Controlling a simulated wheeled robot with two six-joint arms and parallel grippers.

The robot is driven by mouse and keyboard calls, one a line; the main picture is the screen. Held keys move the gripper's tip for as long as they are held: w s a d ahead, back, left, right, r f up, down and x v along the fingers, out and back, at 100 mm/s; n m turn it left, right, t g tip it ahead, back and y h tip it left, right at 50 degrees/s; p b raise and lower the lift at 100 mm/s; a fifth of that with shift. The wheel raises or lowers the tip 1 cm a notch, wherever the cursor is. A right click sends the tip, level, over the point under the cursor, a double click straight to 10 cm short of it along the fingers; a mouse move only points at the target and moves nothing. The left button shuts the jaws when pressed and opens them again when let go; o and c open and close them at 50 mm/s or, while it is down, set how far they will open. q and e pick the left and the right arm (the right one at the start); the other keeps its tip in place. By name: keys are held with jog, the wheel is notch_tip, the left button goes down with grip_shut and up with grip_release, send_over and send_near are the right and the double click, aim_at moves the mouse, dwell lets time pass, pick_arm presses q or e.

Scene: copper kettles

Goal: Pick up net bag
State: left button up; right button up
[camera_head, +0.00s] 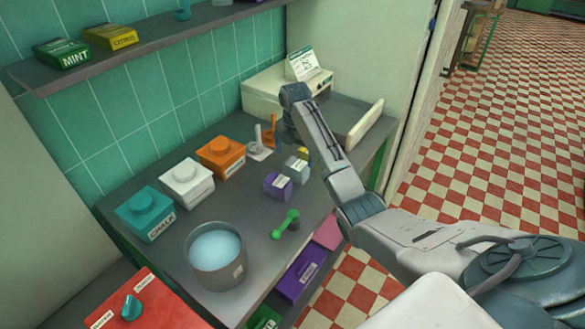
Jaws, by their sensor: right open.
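I cannot make out a net bag for certain in the head view. My right arm reaches in from the lower right, across the right side of the counter. My right gripper (291,136) is open over the back part of the counter, and its fingers are partly hidden by the arm. Close to it are a small white stand (259,143) with an orange upright part, a small grey box (295,169) and a purple box (278,186). My left gripper is not in view.
On the counter (245,205) stand teal (146,216), white (187,183) and orange (220,158) boxes, a metal pot (217,263) with pale blue contents and a green scoop (286,223). A cream machine (262,100) stands behind. A shelf (150,35) hangs above.

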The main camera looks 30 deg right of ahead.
aim_at(296, 164)
notch_tip(296, 164, down, 3)
jog(key=shift+r+p, duration=0.15)
jog(key=shift+p, duration=0.2)
jog(key=f, duration=0.1)
jog(key=f+p, duration=0.1)
jog(key=d+f+p, duration=0.1)
jog(key=f, duration=0.1)
jog(key=shift+w, duration=0.35)
jog(key=shift+f, duration=0.55)
jog(key=shift+c, duration=1.3)
jog(key=c, duration=0.7)
jog(key=shift+c, duration=0.9)
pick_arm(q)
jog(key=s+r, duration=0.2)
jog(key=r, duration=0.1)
